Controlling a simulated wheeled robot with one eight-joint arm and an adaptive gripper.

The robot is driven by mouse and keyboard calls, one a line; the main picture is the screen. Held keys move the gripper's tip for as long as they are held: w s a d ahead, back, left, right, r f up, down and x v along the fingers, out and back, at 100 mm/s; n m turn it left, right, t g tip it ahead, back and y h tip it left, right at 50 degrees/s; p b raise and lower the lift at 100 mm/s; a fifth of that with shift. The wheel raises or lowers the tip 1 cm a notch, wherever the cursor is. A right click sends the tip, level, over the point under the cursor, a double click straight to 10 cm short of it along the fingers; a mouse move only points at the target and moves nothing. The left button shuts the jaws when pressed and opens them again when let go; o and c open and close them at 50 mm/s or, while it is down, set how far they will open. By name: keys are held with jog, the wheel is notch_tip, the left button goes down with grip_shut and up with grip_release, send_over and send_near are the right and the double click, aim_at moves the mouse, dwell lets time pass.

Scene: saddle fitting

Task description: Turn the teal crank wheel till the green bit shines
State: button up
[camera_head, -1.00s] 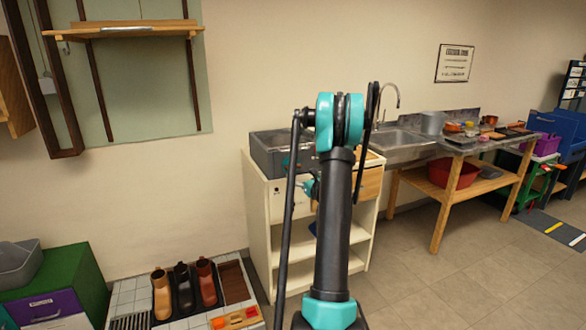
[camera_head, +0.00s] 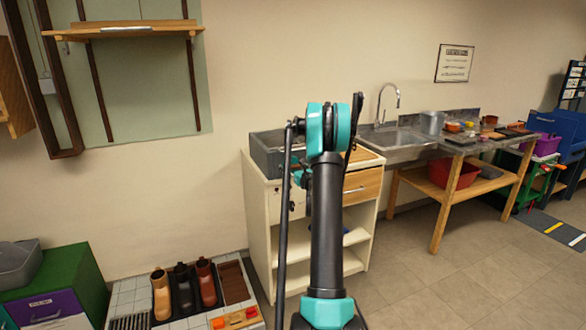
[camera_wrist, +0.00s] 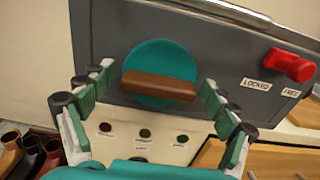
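In the wrist view the teal crank wheel (camera_wrist: 178,60) sits on the face of a grey box (camera_wrist: 110,40), with a brown bar (camera_wrist: 160,86) across it, slightly tilted. My gripper (camera_wrist: 157,82) is open, one finger near each end of the bar, with no clear contact seen. In the head view my arm hides the wheel and most of my gripper.
The cream cabinet (camera_head: 258,215) bears the grey box. A sink bench (camera_head: 440,200) stands to its right, and a boot tray (camera_head: 135,300) lies at lower left.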

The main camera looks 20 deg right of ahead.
jog(key=c, duration=0.8)
jog(key=shift+c, duration=0.2)
jog(key=shift+n, duration=0.4)
jog(key=n, duration=0.6)
jog(key=shift+a+n, duration=0.1)
jog(key=shift+n, duration=0.2)
jog(key=n, duration=0.6)
jog(key=shift+a+f, duration=0.1)
jog(key=shift+f, duration=0.05)
jog(key=n, duration=0.6)
jog(key=shift+f, duration=0.1)
jog(key=shift+n, duration=0.3)
